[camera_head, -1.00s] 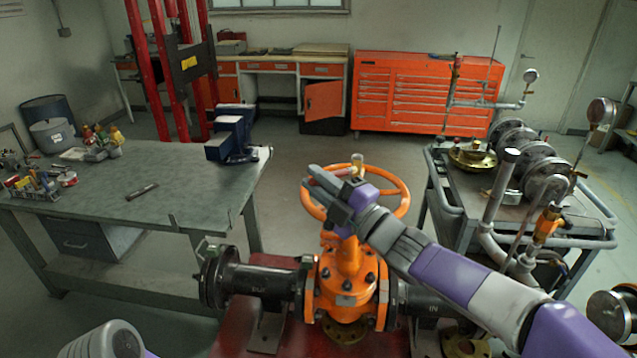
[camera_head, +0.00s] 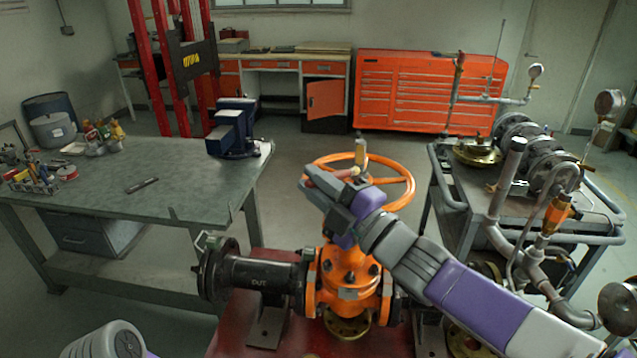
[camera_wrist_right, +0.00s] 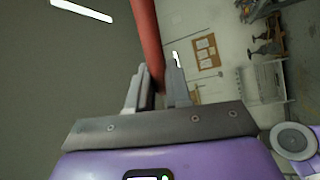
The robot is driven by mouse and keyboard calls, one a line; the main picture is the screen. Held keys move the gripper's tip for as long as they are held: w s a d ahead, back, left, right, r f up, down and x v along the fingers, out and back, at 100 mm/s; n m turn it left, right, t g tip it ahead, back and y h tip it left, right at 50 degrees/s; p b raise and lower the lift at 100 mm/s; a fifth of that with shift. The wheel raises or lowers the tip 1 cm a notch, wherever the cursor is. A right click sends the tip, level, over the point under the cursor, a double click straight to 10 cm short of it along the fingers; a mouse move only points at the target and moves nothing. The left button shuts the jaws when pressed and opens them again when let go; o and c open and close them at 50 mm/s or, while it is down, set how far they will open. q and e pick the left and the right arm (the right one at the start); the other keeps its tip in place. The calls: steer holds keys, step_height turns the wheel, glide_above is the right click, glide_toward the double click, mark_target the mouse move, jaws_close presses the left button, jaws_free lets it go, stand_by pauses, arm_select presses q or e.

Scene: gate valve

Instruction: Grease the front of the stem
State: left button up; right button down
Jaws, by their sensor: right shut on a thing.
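The gate valve (camera_head: 346,268) is orange, with an orange handwheel (camera_head: 392,163) on top. Its stem (camera_head: 361,148) stands upright at the wheel's centre, brassy and grey. My right gripper (camera_head: 325,182) is at the wheel's near left side, partly covering its rim. It is shut on a reddish-brown handle, which runs up between the two fingers in the right wrist view (camera_wrist_right: 147,40). In the head view a tan tip (camera_head: 351,173) shows just in front of the stem's lower part. I cannot tell whether it touches. My left gripper is out of view.
A grey workbench (camera_head: 190,185) with a blue vise (camera_head: 232,128) and small tools stands at left. A cart (camera_head: 455,195) with pipes and gauges stands close at right. Black flanged pipe (camera_head: 262,272) extends left from the valve. Orange cabinets stand at the back.

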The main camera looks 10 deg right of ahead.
steer(key=shift+s+a, duration=0.1)
steer(key=shift+s, duration=0.15)
steer(key=s, duration=0.1)
steer(key=s+b, duration=0.1)
steer(key=shift+s+a, duration=0.35)
steer(key=shift+a, duration=0.05)
stand_by(0.5)
